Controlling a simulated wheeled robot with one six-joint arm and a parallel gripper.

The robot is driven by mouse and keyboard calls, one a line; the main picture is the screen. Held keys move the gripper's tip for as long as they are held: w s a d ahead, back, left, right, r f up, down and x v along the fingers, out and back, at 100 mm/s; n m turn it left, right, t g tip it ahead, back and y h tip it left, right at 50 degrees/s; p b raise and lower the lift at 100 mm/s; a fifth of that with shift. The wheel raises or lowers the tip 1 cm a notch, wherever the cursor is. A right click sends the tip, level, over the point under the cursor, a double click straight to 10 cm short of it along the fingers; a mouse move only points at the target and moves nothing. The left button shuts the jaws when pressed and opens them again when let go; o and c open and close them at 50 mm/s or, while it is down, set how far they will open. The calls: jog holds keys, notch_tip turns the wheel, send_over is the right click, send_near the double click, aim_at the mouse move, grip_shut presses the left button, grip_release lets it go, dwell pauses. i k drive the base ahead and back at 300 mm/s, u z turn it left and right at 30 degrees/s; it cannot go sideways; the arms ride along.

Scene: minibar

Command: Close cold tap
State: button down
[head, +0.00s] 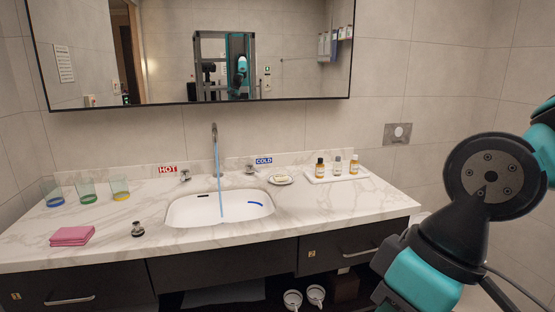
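The cold tap (250,168) is a small metal handle on the marble counter, just below the red-and-blue lettered pair's blue COLD sign (264,160). It stands right of the tall metal spout (214,137). A blue stream of water (218,180) runs from the spout down into the white sink (182,212). The hot tap (185,175) stands left of the spout by the red HOT sign (168,169). My arm fills the right side of the view, well apart from the cold tap. My gripper is not directly visible.
A soap dish (281,180) sits right of the cold tap, and a white tray (345,178) with small bottles stands farther right. Cups, a pink cloth (73,236) and a dark stopper (137,229) are left. A mirror (170,85) hangs above. The counter's front right is clear.

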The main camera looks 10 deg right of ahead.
aim_at(249, 168)
jog(key=u, duration=0.05)
jog(key=i, duration=1.85)
jog(key=u, duration=0.2)
